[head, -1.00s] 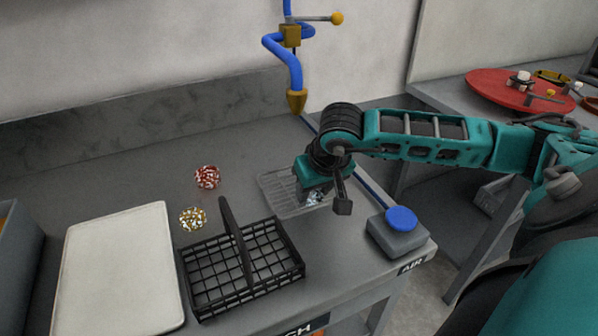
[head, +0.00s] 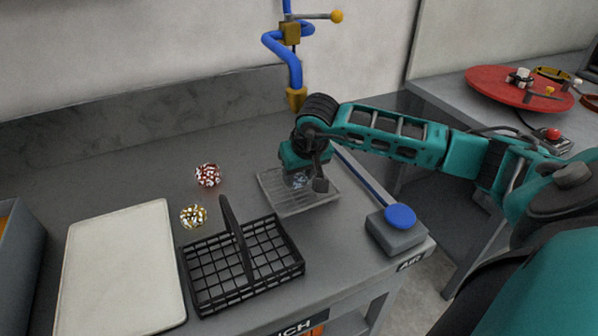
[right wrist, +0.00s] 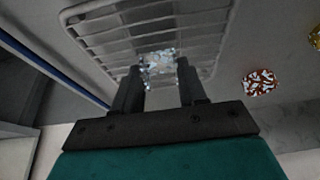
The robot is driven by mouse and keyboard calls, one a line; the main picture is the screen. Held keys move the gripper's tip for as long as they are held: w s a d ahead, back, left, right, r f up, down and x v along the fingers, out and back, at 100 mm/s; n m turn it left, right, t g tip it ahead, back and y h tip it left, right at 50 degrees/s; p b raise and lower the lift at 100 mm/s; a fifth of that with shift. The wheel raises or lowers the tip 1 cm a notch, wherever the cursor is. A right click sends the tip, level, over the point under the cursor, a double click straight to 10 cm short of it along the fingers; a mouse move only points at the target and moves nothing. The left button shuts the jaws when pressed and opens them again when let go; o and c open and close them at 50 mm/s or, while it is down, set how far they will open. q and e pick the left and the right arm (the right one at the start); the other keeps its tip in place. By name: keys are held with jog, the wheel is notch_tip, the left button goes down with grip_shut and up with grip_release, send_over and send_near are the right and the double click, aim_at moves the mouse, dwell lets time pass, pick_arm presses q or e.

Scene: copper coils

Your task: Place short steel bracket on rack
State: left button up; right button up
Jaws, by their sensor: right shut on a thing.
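My right gripper (head: 304,184) is over the grey wire rack (head: 316,203) and points down. It is shut on a small shiny silvery clump, the short steel bracket (head: 298,180), whose shape is hard to make out. In the right wrist view the bracket (right wrist: 160,66) is between the fingertips, with the rack (right wrist: 110,18) behind it. I cannot tell whether the bracket touches the rack. My left gripper is not in view.
A black wire basket (head: 290,263) with a raised handle stands in front of the rack. A red-and-white ball (head: 207,175), a gold-and-white ball (head: 193,216) and a white board (head: 122,265) are left. A blue-topped grey box (head: 397,238) is right. A blue hose (head: 296,70) hangs behind.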

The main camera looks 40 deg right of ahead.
jog(key=shift+f, duration=0.2)
jog(key=o, duration=0.7)
jog(key=shift+r, duration=0.1)
jog(key=o, duration=0.3)
jog(key=shift+o, duration=0.2)
jog(key=shift+r, duration=0.15)
jog(key=shift+s+r, duration=0.1)
jog(key=shift+r, duration=0.3)
jog(key=v, duration=1.1)
jog(key=shift+s+r, duration=0.1)
